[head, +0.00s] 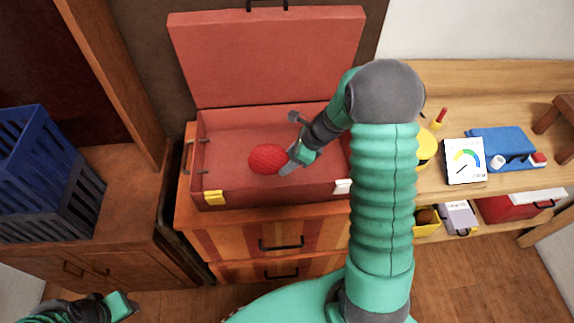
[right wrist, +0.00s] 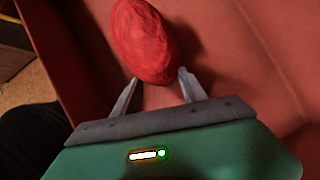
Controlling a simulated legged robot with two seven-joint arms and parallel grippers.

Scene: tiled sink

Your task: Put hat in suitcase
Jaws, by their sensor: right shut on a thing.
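The red suitcase (head: 272,186) stands open on a wooden drawer chest, its lid (head: 268,55) raised at the back. The red, rounded, knitted-looking hat (head: 267,158) is inside the outline of the suitcase's tray. My right gripper (head: 286,165) reaches in from the right and is shut on the hat's near side. In the right wrist view the hat (right wrist: 145,42) is at the two fingertips (right wrist: 157,85), over the red lining. Whether the hat touches the suitcase floor is hard to tell. My left gripper (head: 124,305) is at the bottom left, away from the suitcase; its jaw opening is unclear.
Blue crates (head: 45,190) stand on a cabinet at the left. At the right, a wooden shelf (head: 435,183) holds a white gauge card (head: 464,161), a blue cloth (head: 500,143) and yellow containers. The tray around the hat looks empty.

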